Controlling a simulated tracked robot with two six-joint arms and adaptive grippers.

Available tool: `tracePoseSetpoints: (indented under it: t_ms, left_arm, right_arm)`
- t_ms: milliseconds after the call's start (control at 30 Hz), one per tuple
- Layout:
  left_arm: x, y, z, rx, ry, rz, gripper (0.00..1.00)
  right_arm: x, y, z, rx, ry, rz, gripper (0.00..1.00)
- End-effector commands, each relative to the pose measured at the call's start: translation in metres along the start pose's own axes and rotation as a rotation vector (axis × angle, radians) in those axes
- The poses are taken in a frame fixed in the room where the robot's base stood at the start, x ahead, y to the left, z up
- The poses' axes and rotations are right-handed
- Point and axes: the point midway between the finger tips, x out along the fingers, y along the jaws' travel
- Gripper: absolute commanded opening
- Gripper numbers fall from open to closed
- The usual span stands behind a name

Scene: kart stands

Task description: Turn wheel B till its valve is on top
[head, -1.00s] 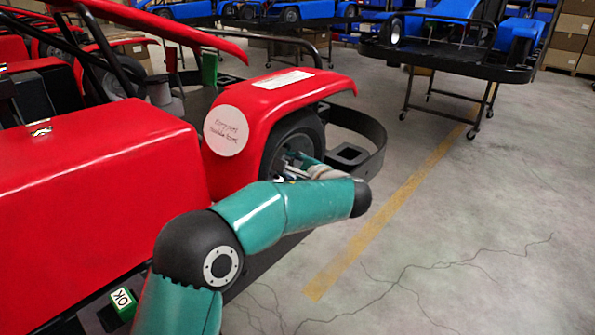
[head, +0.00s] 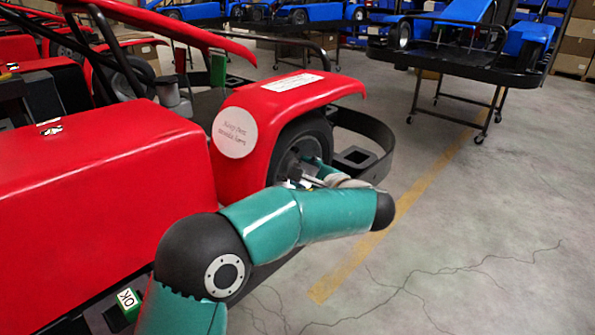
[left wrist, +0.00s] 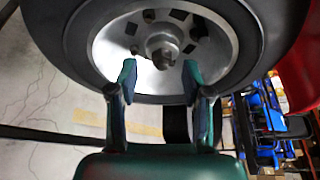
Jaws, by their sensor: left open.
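A wheel with a black tyre (head: 307,131) sits under the red fender of the nearest kart. I see no letter on it, so I cannot tell if it is wheel B. In the left wrist view its tyre (left wrist: 80,30) surrounds a silver rim (left wrist: 118,52) with dark holes and a central hub nut (left wrist: 161,45). I cannot make out the valve. My left gripper (left wrist: 159,80) is open, its two fingers apart in front of the lower rim, with nothing between them. In the head view my forearm partly hides the gripper and wheel. My right gripper is not in view.
The red fender (head: 262,105) with a round white sticker (head: 235,132) overhangs the wheel. A black bumper (head: 372,135) curves around the kart's end. A blue kart on a wheeled stand (head: 435,66) stands at the back right. The floor at right is clear.

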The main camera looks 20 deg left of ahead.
Motion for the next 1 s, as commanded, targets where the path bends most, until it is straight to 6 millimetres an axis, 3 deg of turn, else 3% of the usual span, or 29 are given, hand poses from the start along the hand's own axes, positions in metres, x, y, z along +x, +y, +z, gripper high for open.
tracePoseSetpoints:
  t_ms: [200, 400, 1000]
  left_arm:
    - [-0.047, 0.000, 0.000, 0.001, 0.002, -0.002, 0.49]
    - [-0.073, 0.002, 0.001, 0.000, 0.000, 0.000, 0.49]
    - [-0.079, 0.003, 0.002, 0.000, -0.003, 0.003, 0.49]
  right_arm:
    - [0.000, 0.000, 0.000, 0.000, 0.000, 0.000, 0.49]
    - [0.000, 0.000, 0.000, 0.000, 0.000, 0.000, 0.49]
    - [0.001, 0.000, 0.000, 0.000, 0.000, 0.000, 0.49]
